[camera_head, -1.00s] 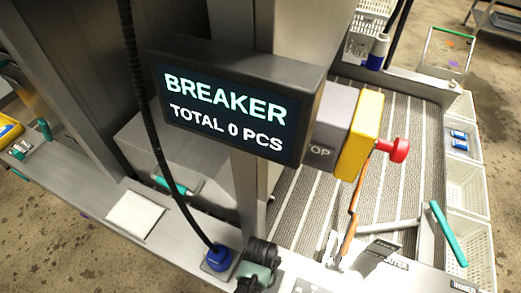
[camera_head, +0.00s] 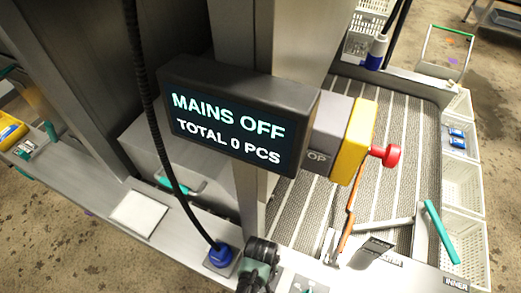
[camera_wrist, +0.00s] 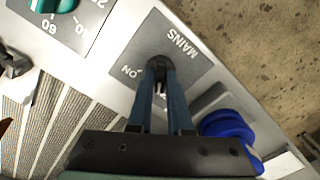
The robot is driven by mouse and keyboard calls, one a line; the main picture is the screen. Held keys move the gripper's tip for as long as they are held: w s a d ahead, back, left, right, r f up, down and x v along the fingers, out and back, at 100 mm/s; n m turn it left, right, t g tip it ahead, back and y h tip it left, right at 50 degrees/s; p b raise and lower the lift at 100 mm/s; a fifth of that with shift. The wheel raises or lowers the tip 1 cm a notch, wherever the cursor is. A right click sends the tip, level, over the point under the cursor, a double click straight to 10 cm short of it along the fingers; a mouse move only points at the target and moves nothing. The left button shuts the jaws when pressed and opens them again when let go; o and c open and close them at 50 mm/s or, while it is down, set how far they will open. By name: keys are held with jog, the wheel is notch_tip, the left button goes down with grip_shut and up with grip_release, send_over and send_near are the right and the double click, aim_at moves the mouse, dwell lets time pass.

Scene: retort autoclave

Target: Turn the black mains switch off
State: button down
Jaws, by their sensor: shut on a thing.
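The black mains switch (camera_wrist: 158,63) sits on a grey plate (camera_wrist: 190,68) marked MAINS and ON in the wrist view. My gripper (camera_wrist: 160,82) is shut on it, with its two blue-grey fingers covering most of the knob. The switch's exact angle is hard to read. In the head view my gripper (camera_head: 259,262) is low in the middle, and the switch is hidden. The display (camera_head: 235,118) reads MAINS OFF and TOTAL 0 PCS.
A blue plug (camera_head: 220,255) with a black cable stands beside my gripper; it also shows in the wrist view (camera_wrist: 228,125). A teal dial (camera_wrist: 50,4) is on the other side. A yellow box with a red button (camera_head: 385,155) sits right of the display.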

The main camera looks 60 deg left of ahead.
jog(key=shift+n, duration=1)
jog(key=c, duration=0.8)
grip_release()
jog(key=shift+c, duration=0.2)
notch_tip(320, 180, up, 13)
